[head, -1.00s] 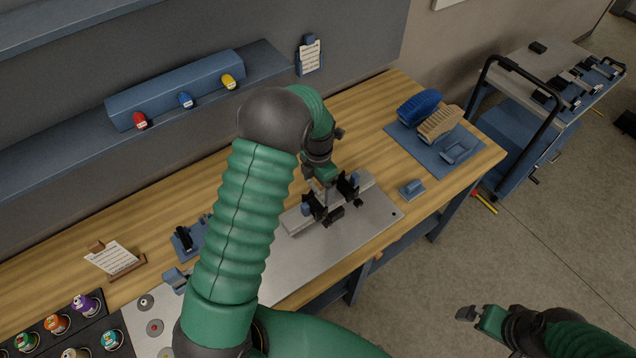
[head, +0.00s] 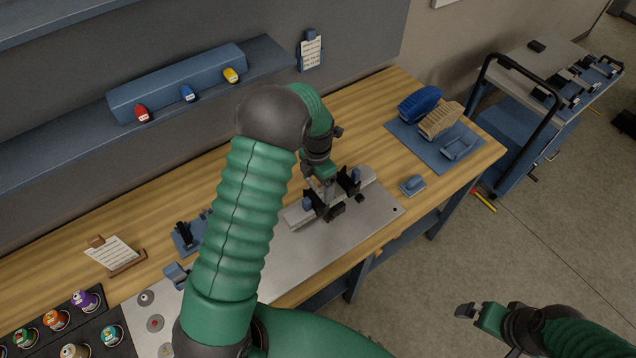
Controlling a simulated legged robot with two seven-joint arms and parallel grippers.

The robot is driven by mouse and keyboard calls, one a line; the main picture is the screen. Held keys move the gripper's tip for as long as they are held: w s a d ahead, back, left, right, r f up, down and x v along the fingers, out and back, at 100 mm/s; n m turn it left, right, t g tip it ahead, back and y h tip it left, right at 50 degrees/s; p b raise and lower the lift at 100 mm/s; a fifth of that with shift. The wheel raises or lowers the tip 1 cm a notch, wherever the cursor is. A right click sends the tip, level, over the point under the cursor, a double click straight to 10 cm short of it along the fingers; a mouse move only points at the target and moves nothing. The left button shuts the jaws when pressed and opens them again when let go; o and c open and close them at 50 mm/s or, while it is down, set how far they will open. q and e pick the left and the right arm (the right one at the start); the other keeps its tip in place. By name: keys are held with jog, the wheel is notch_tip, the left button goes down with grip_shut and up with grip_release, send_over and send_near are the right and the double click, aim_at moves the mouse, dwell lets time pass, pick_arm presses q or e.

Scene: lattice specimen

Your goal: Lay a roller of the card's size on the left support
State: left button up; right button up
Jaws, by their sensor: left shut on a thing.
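My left gripper (head: 329,197) points down over the pale bar-like fixture (head: 298,216) on the grey metal plate (head: 372,222). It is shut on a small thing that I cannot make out. A printed card (head: 113,253) leans in a wooden stand at the left of the bench. Its text is too small to read. My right gripper (head: 474,313) hangs over the floor, away from the bench; its jaw state is unclear.
A blue mat (head: 407,139) at the right holds blue and tan ribbed pieces and a tray. A small blue block (head: 411,186) lies near the front edge. A blue fixture (head: 188,236) and several coloured pots (head: 57,320) are at left. A cart (head: 514,135) stands right.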

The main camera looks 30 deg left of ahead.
pick_arm(q)
jog(key=shift+w+a+f, duration=0.1)
jog(key=shift+a+f, duration=0.05)
jog(key=shift+p, duration=0.3)
jog(key=shift+s, duration=0.2)
jog(key=shift+w, duration=0.2)
dwell(0.6)
jog(key=shift+f+b, duration=0.45)
jog(key=shift+f, duration=0.35)
jog(key=shift+s, duration=0.1)
